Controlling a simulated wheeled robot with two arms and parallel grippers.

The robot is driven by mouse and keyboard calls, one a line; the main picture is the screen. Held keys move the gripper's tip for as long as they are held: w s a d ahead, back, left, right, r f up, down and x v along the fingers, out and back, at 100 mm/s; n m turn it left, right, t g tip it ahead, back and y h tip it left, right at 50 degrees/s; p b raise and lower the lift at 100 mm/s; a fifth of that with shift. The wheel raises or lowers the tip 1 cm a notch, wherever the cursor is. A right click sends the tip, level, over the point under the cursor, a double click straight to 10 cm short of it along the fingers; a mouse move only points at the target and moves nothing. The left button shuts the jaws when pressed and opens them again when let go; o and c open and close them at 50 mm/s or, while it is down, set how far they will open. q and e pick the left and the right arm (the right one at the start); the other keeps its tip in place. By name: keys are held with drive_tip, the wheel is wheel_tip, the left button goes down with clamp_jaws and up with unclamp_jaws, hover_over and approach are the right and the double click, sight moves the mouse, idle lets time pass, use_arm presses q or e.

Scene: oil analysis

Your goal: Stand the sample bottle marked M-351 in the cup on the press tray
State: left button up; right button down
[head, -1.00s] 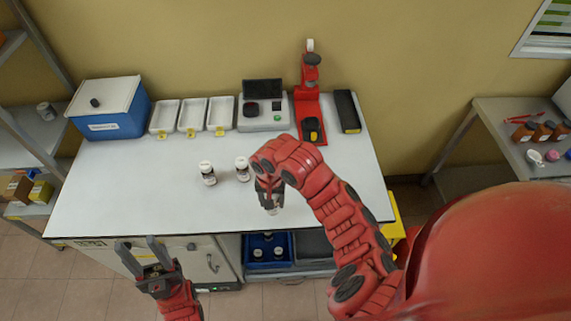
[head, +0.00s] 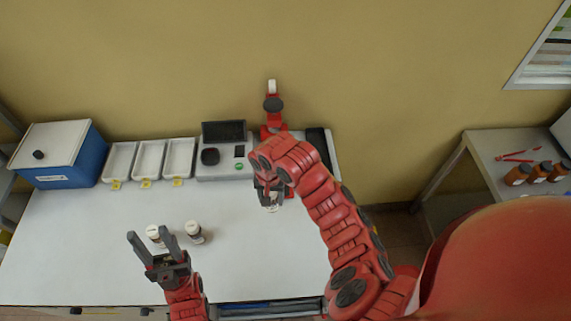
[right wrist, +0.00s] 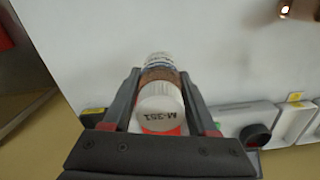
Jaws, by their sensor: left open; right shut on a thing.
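The sample bottle marked M-351 (right wrist: 160,100) is in my right gripper (right wrist: 159,73). In the right wrist view its white cap with the marking faces the camera, and the fingers close on its sides. In the head view my right gripper (head: 268,198) holds the bottle (head: 272,208) over the white table, with only its lower end showing. The red press (head: 272,106) stands at the back wall. My right arm hides its tray and cup in the head view. My left gripper (head: 147,236) is open and empty near the table's front.
Two white-capped bottles (head: 194,232) (head: 153,232) stand on the table (head: 90,250), beyond my left gripper. An instrument with a screen (head: 224,160), several white trays (head: 149,158) and a blue box (head: 62,155) line the back. The table between is clear.

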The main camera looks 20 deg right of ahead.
drive_tip(key=w+d+b, duration=0.1)
drive_tip(key=w+b, duration=0.2)
drive_tip(key=w, duration=0.1)
drive_tip(key=w+d+f+b, duration=0.1)
drive_tip(key=w+d+b, duration=0.1)
drive_tip(key=w+b, duration=0.2)
drive_tip(key=w+d+b, duration=0.2)
drive_tip(key=w+b, duration=0.1)
drive_tip(key=w, duration=0.2)
drive_tip(key=shift+w+f, duration=0.35)
drive_tip(key=shift+w+d+r+b, duration=0.15)
drive_tip(key=shift+w+d+b, duration=0.1)
drive_tip(key=shift+w+b, duration=0.3)
wheel_tip(320, 180, down, 2)
drive_tip(key=shift+f+p, duration=0.25)
drive_tip(key=shift+p, duration=1)
drive_tip(key=shift+f, duration=0.5)
